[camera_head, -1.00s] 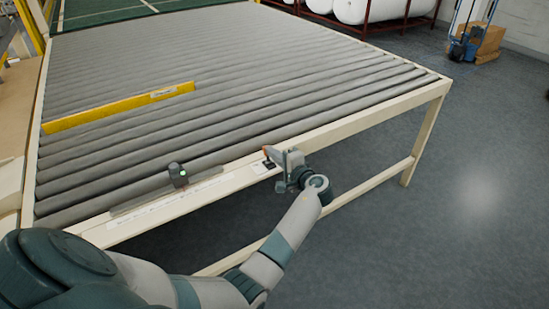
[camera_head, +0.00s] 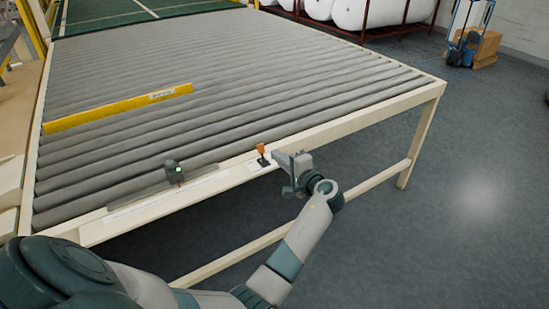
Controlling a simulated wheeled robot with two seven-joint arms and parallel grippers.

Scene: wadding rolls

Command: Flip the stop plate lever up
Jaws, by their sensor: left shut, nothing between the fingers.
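The stop plate lever (camera_head: 261,150) is a small orange-tipped handle on a dark base, on the front rail of the roller table. Its handle stands up from the base. My left gripper (camera_head: 277,154) is shut and empty, just right of the lever, with a small gap between them. The yellow stop plate (camera_head: 118,108) lies across the rollers at the left. My right gripper is not in view.
The roller table (camera_head: 425,96) fills the middle, with a cream frame. A dark sensor box with a green light (camera_head: 174,172) sits on the front rail left of the lever. White rolls (camera_head: 350,10) are on a rack at the back. Open floor (camera_head: 470,180) lies to the right.

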